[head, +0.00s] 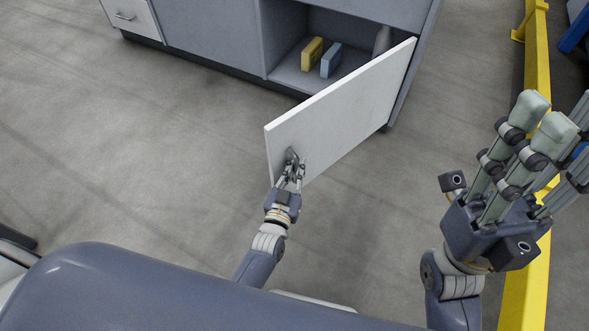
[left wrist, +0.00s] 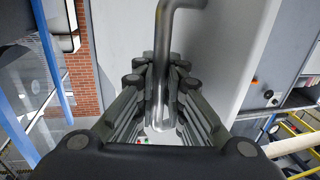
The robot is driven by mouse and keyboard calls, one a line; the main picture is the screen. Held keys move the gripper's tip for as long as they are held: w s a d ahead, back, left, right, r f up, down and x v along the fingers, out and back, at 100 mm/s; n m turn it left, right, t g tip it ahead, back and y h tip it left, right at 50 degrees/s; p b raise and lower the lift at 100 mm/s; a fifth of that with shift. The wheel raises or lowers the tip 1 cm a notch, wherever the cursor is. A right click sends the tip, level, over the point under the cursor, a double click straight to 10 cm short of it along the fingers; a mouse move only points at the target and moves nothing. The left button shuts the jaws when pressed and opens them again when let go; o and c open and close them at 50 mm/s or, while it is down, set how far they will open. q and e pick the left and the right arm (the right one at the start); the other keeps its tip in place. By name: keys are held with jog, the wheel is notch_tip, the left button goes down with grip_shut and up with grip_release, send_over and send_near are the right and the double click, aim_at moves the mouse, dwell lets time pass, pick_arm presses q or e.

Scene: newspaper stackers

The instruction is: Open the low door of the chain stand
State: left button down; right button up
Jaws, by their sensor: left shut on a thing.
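The low door (head: 345,110) of the chain stand (head: 210,35) is a white panel. It stands swung well out from the cabinet, with the compartment behind it exposed. My left gripper (head: 293,168) is at the door's free edge side, shut on its handle. In the left wrist view the handle (left wrist: 165,50) is a bent grey metal bar running between the fingers (left wrist: 160,95), beside the pale door face (left wrist: 215,60). In the head view the fingers hide part of the handle. My right gripper (head: 560,125) is raised at the right, its fingers apart and empty.
A yellow block (head: 312,54) and a blue block (head: 331,60) stand inside the compartment. A white drawer front (head: 130,16) is at the upper left. A yellow rail (head: 537,60) runs along the right side. The grey floor (head: 130,160) is clear left of the door.

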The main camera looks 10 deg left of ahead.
pick_arm(q)
jog(key=shift+s+a+f, duration=0.2)
jog(key=shift+a+f, duration=0.1)
jog(key=shift+a, duration=0.05)
jog(key=c, duration=1.9)
grip_release()
jog(key=shift+c, duration=0.2)
jog(key=shift+r, duration=0.2)
jog(key=shift+d, duration=0.1)
jog(key=s, duration=1.2)
jog(key=shift+a, duration=0.3)
jog(key=shift+c, duration=0.3)
